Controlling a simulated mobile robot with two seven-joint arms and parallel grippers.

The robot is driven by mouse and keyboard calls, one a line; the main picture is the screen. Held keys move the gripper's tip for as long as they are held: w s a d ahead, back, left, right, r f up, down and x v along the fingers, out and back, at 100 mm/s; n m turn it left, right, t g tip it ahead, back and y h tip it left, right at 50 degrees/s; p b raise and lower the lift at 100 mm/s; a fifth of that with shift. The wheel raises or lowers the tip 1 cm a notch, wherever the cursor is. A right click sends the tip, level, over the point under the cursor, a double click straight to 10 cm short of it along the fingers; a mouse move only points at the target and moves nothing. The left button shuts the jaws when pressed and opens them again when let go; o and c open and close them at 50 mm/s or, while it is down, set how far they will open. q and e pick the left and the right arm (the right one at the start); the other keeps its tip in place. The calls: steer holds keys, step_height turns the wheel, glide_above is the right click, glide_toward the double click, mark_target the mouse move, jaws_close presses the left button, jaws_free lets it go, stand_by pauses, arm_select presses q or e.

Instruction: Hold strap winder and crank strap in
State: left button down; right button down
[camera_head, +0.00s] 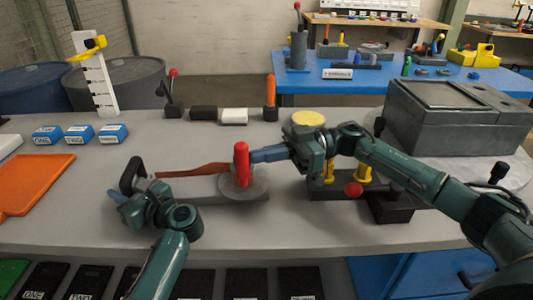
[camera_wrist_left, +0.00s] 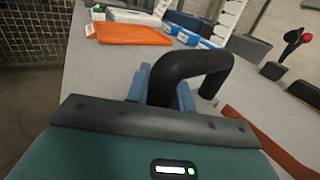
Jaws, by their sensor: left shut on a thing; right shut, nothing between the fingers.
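The strap winder has a grey base (camera_head: 207,190), a round grey disc (camera_head: 258,191) and an upright red crank knob (camera_head: 241,170). A brown-orange strap (camera_head: 190,171) runs left from the disc; part of it shows in the left wrist view (camera_wrist_left: 268,140). A black looped handle (camera_head: 130,170) stands at the left end. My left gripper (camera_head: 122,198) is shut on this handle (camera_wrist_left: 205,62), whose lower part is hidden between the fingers. My right gripper (camera_head: 258,154) is shut and empty, its fingertips right beside the red knob; I cannot tell whether they touch.
A black fixture with yellow posts (camera_head: 328,172) and a red knob (camera_head: 353,189) stands right of the winder. A large grey box (camera_head: 440,125) is at the right. An orange board (camera_head: 35,182) and blue blocks (camera_head: 78,136) lie left. The table's front middle is clear.

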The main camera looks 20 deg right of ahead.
mark_target(242, 162)
steer(key=shift+s+a+m+t, duration=0.1)
steer(key=shift+a+m+t, duration=0.25)
steer(key=shift+t, duration=0.25)
steer(key=a+m+t, duration=0.1)
steer(key=t, duration=0.1)
steer(key=a+m+t+h, duration=0.1)
steer(key=m+t, duration=0.1)
steer(key=a+m+t+h, duration=0.1)
steer(key=t, duration=0.1)
steer(key=shift+s+a+m+t, duration=0.1)
steer(key=shift+a+m+t, duration=0.2)
steer(key=shift+m+t, duration=0.1)
steer(key=a+m+t+h, duration=0.2)
steer(key=t, duration=0.1)
steer(key=shift+w+r+m+t, duration=0.15)
steer(key=shift+w+m+t, duration=0.05)
steer(key=shift+m+t, duration=0.1)
steer(key=w+a+m+t+h, duration=0.3)
steer(key=w+m+t+h, duration=0.2)
steer(key=w+h, duration=0.5)
steer(key=shift+w+a+m+t+h, duration=0.15)
steer(key=shift+w+m+t+h, duration=0.25)
steer(key=shift+w+m, duration=1.25)
